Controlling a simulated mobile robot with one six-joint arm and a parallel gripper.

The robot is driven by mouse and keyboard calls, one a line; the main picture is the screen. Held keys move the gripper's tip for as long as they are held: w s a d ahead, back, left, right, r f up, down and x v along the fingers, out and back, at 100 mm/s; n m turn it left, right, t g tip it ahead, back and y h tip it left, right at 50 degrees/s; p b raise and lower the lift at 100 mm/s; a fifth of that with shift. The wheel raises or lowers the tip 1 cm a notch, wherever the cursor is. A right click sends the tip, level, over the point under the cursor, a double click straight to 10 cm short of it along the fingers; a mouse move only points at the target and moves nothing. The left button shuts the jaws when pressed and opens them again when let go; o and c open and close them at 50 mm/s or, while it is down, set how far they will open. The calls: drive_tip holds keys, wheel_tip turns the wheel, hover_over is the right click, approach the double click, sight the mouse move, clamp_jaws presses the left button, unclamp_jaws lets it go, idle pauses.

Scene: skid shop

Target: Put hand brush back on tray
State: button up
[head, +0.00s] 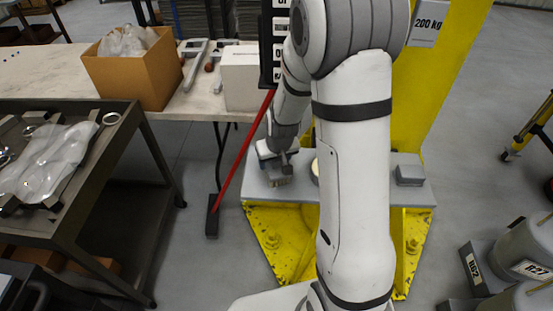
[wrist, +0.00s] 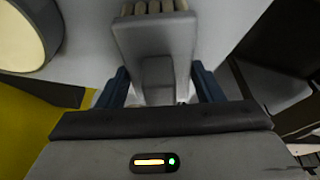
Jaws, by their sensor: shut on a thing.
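The hand brush (wrist: 153,40) is grey with pale bristles at its far end. In the wrist view its body sits between the two blue fingers of my gripper (wrist: 158,88), which is shut on it. In the head view my gripper (head: 276,160) points down over the left part of the grey tray (head: 355,194), with the brush (head: 279,182) below it. The brush is at or just above the tray surface; I cannot tell whether it touches. The tray is fixed to a yellow column base.
A grey block (head: 409,174) sits at the tray's right. A round pale-faced thing (wrist: 20,32) stands beside the brush, mostly behind my arm in the head view. A red-handled tool (head: 243,150) leans left of the tray. A dark cart (head: 95,190) stands further left.

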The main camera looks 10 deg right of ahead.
sight(279, 172)
drive_tip(key=o, duration=0.9)
drive_tip(key=shift+o, duration=0.2)
drive_tip(key=v, duration=1.2)
drive_tip(key=s+r, duration=0.4)
drive_tip(key=s, duration=0.5)
drive_tip(key=s+r+m, duration=0.1)
drive_tip(key=s+r, duration=0.3)
drive_tip(key=s, duration=0.5)
drive_tip(key=shift+d+r, duration=0.2)
